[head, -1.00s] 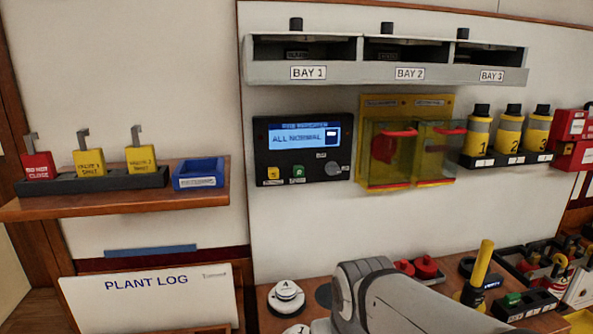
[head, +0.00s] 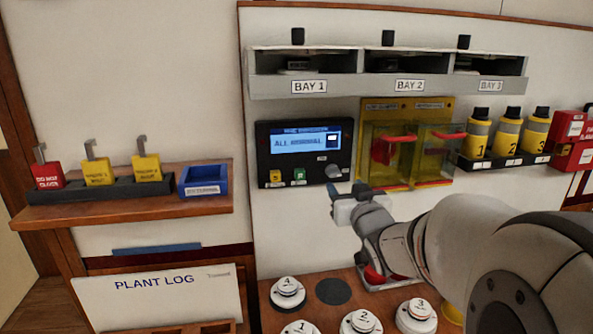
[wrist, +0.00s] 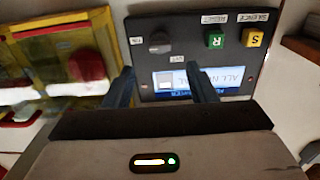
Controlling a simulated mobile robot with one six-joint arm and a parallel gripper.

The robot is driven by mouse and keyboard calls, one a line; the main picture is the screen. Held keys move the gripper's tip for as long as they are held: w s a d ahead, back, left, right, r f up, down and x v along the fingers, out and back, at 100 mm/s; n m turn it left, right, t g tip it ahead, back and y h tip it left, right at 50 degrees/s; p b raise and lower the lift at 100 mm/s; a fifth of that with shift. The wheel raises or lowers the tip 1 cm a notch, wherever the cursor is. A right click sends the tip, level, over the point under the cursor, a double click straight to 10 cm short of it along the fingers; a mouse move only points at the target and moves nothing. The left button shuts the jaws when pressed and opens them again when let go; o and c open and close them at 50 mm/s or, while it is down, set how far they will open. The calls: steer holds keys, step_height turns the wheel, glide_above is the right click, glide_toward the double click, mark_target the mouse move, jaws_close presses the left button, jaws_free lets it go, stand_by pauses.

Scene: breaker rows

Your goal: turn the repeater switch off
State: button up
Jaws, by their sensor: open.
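The black panel (head: 262,155) on the wall has a lit screen reading ALL NORMAL. A grey rotary knob (head: 333,171) sits at its lower right, with small labels too blurred to read surely; it looks like the repeater switch. The wrist view shows the knob (wrist: 160,42) upside down, beyond my fingers and roughly between them. My gripper (head: 334,193) is open and empty just below the knob in the head view. In the wrist view my gripper (wrist: 160,82) has its two dark fingers apart, partly covering the panel's screen edge. I see no contact with the knob.
Yellow (head: 275,176) and green (head: 299,175) buttons sit left of the knob. Clear yellow covers (head: 405,155) over red handles stand close on the right. The BAY shelf (head: 262,85) is above. White round pieces (head: 288,290) stand on the bench below.

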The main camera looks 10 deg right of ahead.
mark_target(335, 174)
steer(key=shift+w+p, duration=0.9)
steer(key=shift+w, duration=3)
steer(key=c, duration=1)
